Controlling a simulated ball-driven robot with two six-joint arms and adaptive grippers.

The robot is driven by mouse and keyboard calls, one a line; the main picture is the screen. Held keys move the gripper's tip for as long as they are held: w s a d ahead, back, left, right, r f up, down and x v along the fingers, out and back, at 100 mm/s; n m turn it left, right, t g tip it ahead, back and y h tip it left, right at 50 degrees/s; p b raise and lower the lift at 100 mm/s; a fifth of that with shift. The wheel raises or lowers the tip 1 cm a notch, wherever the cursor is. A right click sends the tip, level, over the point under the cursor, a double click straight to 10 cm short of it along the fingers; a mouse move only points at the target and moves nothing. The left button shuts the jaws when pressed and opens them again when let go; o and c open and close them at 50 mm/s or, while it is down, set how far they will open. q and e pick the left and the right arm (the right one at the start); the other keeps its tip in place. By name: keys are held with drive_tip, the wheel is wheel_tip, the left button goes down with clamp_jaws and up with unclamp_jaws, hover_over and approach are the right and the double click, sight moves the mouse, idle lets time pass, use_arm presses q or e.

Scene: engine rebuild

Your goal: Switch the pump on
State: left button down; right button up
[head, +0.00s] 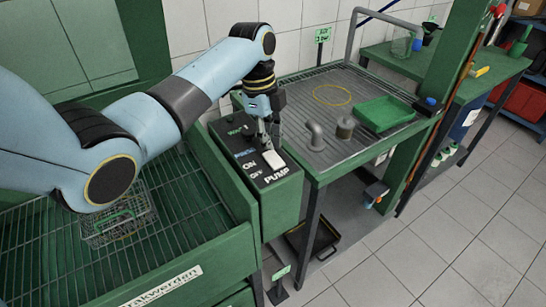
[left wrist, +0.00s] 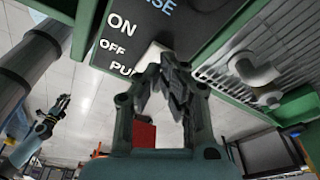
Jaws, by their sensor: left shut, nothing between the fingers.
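The black-topped control panel (head: 246,166) on a green box has the labels ON, OFF and PUMP by a white rocker switch (head: 273,159). The switch also shows in the left wrist view (left wrist: 151,55), partly hidden by my fingers. My left gripper (head: 266,145) is shut and empty, with its fingertips down close to the switch. In the left wrist view the fingertips (left wrist: 172,72) overlap the switch's edge; I cannot tell whether they touch. The switch's position is unclear. My right gripper (left wrist: 62,103) shows small at the left of that view; its fingers are too small to read.
A grated green sink table (head: 350,85) stands behind the panel, with a grey bent pipe (head: 315,135), a short cylinder (head: 345,127) and a green tray (head: 384,113). A wire basket (head: 118,221) sits on the grating at left. The tiled floor at right is clear.

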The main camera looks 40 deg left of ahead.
sight(269, 154)
use_arm(q)
drive_tip(key=shift+f+b, duration=0.65)
drive_tip(key=shift+f, duration=0.55)
idle(0.9)
wheel_tip(269, 154, up, 7)
drive_tip(key=p, duration=0.8)
drive_tip(key=shift+r, duration=0.1)
idle(0.4)
